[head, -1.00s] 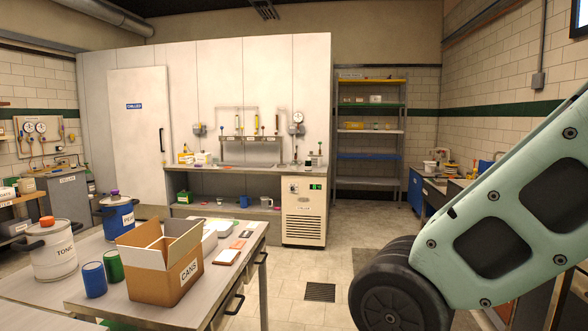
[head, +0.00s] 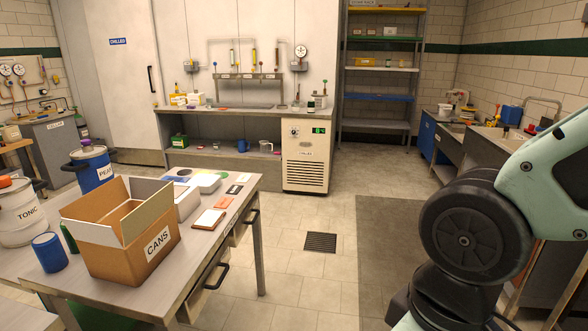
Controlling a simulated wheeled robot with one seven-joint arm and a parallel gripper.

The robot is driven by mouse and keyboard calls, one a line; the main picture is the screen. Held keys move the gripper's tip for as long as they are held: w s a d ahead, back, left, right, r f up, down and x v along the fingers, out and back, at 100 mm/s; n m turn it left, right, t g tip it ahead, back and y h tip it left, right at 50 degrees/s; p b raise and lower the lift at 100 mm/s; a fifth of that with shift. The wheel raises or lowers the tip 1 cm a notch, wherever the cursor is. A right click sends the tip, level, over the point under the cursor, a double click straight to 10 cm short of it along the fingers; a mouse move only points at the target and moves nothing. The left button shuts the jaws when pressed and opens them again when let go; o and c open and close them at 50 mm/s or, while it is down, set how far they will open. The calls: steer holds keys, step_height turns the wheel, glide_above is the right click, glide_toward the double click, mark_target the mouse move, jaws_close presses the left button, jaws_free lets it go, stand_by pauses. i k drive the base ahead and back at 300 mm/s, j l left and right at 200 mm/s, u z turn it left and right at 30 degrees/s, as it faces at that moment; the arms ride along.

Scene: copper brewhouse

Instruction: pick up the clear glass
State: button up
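I cannot single out the clear glass for sure. A small pale cup-like thing (head: 266,147) stands on the lower shelf of the back bench, right of a blue mug (head: 243,146). It is too small to tell whether it is clear glass. My arm reaches in at the right, but my gripper is outside the picture.
A steel table (head: 196,257) at the left bears an open CANS box (head: 110,252), a blue can (head: 49,252) and labelled kegs. The back bench (head: 222,109) adjoins a chiller unit (head: 306,159). Tiled floor with a drain grate (head: 320,242) is clear in the middle.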

mark_target(295, 107)
steer(key=i+z, duration=0.45)
steer(key=i, duration=1.6)
steer(key=i+u, duration=0.1)
steer(key=i, duration=0.9)
steer(key=i+l+u, duration=0.15)
steer(key=i, duration=0.85)
steer(key=i+j, duration=0.2)
steer(key=i, duration=0.25)
steer(key=i+j+z, duration=0.1)
steer(key=i, duration=0.3)
steer(key=i+j+z, duration=0.1)
steer(key=i+j, duration=0.2)
steer(key=i, duration=0.15)
steer(key=i+j, duration=0.2)
steer(key=i, duration=0.2)
steer(key=i+j+z, duration=0.2)
steer(key=j, duration=0.6)
steer(key=i+j+z, duration=0.2)
steer(key=j, duration=0.65)
steer(key=j+z, duration=0.15)
steer(key=j, duration=0.65)
